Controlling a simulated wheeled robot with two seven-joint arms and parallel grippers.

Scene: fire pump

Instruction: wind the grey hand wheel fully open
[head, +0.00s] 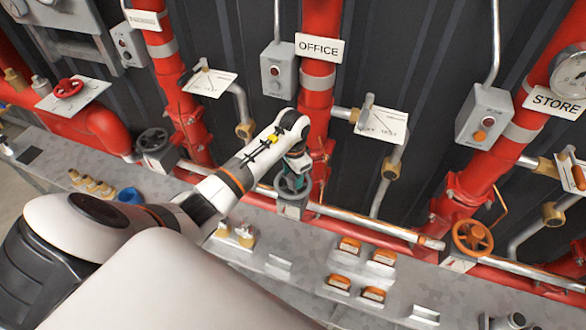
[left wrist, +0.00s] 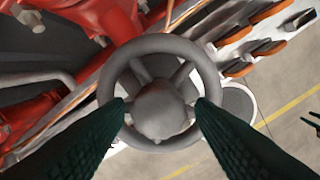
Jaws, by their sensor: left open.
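The grey hand wheel (left wrist: 160,52) fills the middle of the left wrist view, with a round hub and spokes. In the head view the wheel (head: 291,186) sits on a small grey block below the OFFICE pipe, partly hidden by my gripper. My left gripper (head: 295,170) is right over it. In the left wrist view its two dark fingers (left wrist: 161,106) are apart, one on each side of the hub, overlapping the rim; contact cannot be told. A small dark forked shape (left wrist: 312,120) at the right edge may be my right gripper, too small to read.
A darker hand wheel (head: 152,140) stands to the left and an orange one (head: 472,237) to the right. A red wheel (head: 68,88) is at far left. Red pipes, grey switch boxes (head: 278,70) and a metal ledge (head: 275,265) with orange-topped blocks surround the arm.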

